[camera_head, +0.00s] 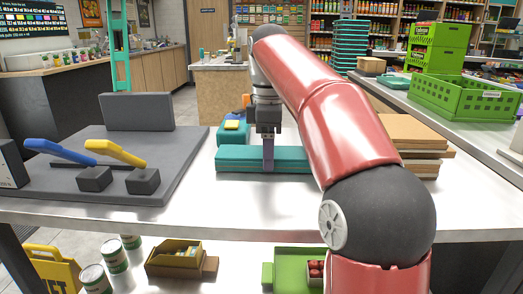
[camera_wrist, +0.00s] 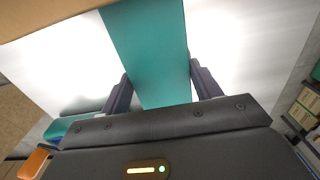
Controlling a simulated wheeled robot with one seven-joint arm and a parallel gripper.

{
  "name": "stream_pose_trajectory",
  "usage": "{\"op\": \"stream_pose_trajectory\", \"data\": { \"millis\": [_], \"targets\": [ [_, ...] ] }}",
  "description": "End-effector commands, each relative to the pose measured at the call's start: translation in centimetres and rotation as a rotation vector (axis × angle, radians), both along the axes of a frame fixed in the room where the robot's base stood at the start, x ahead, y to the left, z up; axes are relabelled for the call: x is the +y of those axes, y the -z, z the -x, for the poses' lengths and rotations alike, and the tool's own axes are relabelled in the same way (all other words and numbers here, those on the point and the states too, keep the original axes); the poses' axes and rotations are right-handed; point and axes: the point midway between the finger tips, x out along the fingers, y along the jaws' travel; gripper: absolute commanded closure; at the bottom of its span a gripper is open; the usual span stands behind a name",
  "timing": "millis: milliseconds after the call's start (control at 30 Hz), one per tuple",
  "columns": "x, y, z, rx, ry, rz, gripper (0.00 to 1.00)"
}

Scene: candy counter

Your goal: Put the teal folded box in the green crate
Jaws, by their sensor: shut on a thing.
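The teal folded box (camera_head: 235,158) is a flat, long teal block on the white counter, left of my red arm. It also shows in the wrist view (camera_wrist: 148,45), running between the two fingers. My gripper (camera_head: 268,160) points down over the box and is shut on it; the wrist view shows a finger on each side (camera_wrist: 158,85). The box's right end is hidden behind my arm. The green crate (camera_head: 465,98) is an open, slotted crate on the counter at the right, apart from the box and my gripper.
Brown flat boxes (camera_head: 415,130) are stacked right of my arm. A grey board with blue and yellow levers (camera_head: 120,152) fills the left. More green crates (camera_head: 438,45) stand behind the open crate.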

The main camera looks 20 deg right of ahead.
Motion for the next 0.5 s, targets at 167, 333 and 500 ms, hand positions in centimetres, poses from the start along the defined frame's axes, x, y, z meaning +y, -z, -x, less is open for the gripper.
{"op": "stream_pose_trajectory", "data": {
  "millis": [167,333,500],
  "targets": [
    [-0.44,0.33,0.29,-0.003,0.0,0.0,0.63],
    [-0.41,0.27,0.28,-0.002,-0.001,0.0,0.63],
    [-0.39,0.55,0.29,-0.002,-0.001,0.001,0.32]
  ]
}}
